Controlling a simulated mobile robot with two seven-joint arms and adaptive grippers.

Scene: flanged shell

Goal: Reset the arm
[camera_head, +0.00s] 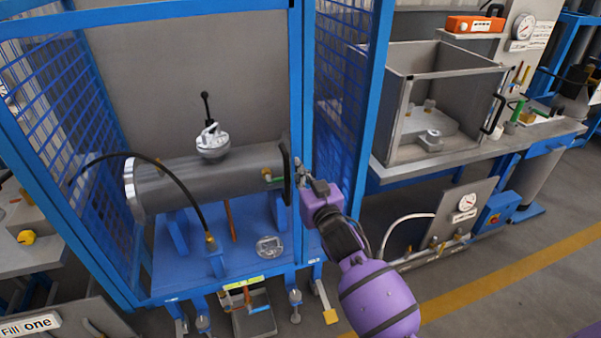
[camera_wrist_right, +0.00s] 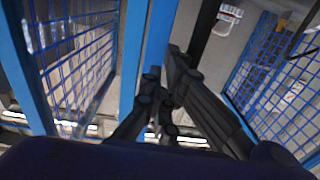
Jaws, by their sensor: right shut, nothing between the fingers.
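My right arm is purple and reaches up from the lower right in the head view. Its gripper (camera_head: 299,168) is beside the blue cage post, near a black curved handle (camera_head: 286,172) at the right end of the grey cylindrical shell (camera_head: 220,175). The gripper is shut and empty; whether it touches the handle cannot be told. The right wrist view shows its dark fingers (camera_wrist_right: 160,95) close together in front of a blue post (camera_wrist_right: 160,40). My left gripper is not in view.
Blue mesh panels (camera_head: 345,90) flank the caged bench. A round flanged fitting with a black lever (camera_head: 211,140) sits on the shell. A loose metal disc (camera_head: 269,247) lies on the blue bench. An open grey box (camera_head: 440,105) stands on the right bench.

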